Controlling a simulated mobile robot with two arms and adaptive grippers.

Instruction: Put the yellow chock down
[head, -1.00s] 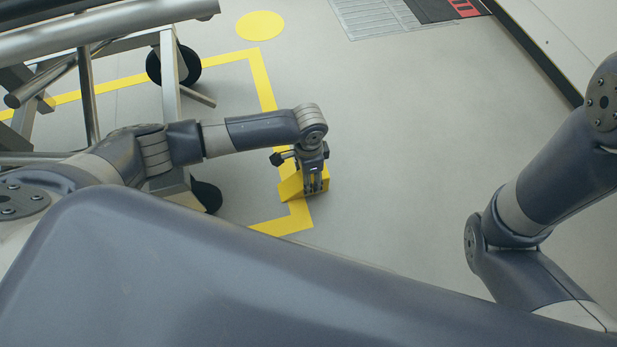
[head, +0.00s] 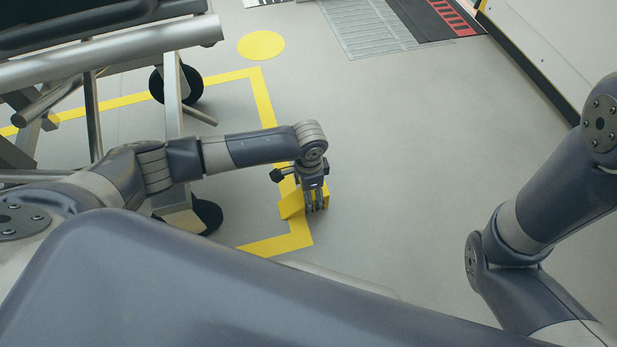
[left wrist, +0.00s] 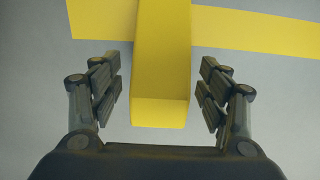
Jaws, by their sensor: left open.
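The yellow chock (head: 292,206) rests on the grey floor at the yellow floor line, partly hidden by my left gripper (head: 316,207) in the head view. In the left wrist view the chock (left wrist: 161,65) lies between the two fingers of my left gripper (left wrist: 161,95). The gripper is open, with a gap on each side of the chock, and does not touch it. My right arm shows at the right of the head view, but its gripper is out of the picture.
A wheeled metal cart (head: 110,57) stands at the left, with a black wheel (head: 206,216) near my left arm. A yellow line (head: 262,97) and a yellow disc (head: 261,45) mark the floor. A grate (head: 367,28) lies at the back. Middle-right floor is clear.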

